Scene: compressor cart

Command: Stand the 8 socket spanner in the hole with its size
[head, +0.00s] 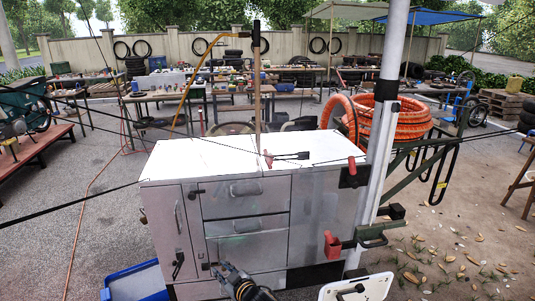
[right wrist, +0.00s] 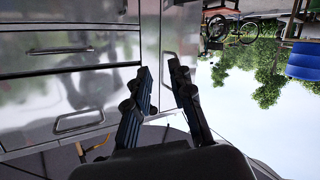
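I cannot make out the 8 socket spanner or a size-marked hole in either view. A small red and black tool-like thing (head: 290,156) lies on the white top of the cart (head: 205,158); I cannot tell what it is. My right gripper (head: 222,268) is low in front of the cart's drawers in the head view. In the right wrist view its two dark fingers (right wrist: 158,72) stand apart with nothing between them, near the cart's metal front. My left gripper is not in view.
A white plate (head: 357,288) with a dark item stands at the bottom right. A blue crate (head: 135,283) is on the ground at left. A pale post (head: 385,150) with red-handled parts rises beside the cart. An orange hose coil (head: 400,118) is behind it.

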